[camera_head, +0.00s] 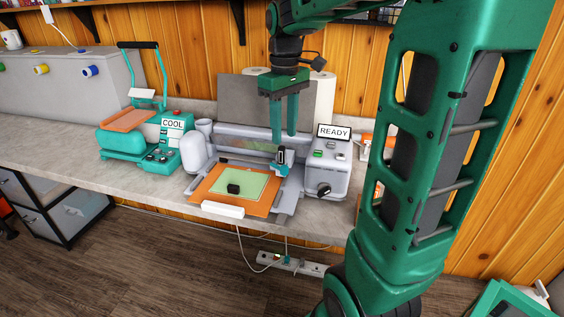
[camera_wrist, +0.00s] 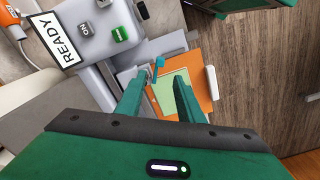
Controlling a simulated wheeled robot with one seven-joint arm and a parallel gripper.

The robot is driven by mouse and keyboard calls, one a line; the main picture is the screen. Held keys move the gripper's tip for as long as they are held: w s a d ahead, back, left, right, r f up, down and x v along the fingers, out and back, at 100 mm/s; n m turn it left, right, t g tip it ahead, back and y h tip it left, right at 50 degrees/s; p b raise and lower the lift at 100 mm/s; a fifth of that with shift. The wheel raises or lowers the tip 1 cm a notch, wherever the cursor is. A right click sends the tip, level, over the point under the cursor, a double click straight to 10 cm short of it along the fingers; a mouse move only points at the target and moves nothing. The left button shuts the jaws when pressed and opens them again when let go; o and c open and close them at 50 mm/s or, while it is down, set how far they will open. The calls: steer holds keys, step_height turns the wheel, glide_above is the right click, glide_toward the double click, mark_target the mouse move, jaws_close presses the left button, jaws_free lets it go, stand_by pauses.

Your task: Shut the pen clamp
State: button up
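The cutting machine (camera_head: 232,140) stands on the counter with an orange mat (camera_head: 216,206) and a light green sheet in front of its bar. Its pen holder is a small black upright piece (camera_head: 281,156) with a teal clamp (camera_head: 280,170) at the right part of the bar. The clamp's teal part also shows in the wrist view (camera_wrist: 158,64). Whether its lever is fully open is too small to tell. My gripper (camera_head: 284,136) is above the pen holder, pointing down. In the wrist view my gripper (camera_wrist: 161,76) has its fingers apart with nothing held between them.
The control box (camera_head: 324,168) with a READY sign (camera_head: 334,131) stands close to the right of the pen holder. A black block (camera_head: 233,189) lies on the sheet. A teal heat press (camera_head: 145,137) with a COOL sign is at the left. White rolls (camera_head: 324,98) stand behind.

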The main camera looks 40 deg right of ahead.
mark_target(284, 166)
step_height(284, 166, down, 10)
steer(key=shift+f, duration=0.1)
stand_by(0.4)
steer(key=shift+d, duration=0.1)
jaws_close()
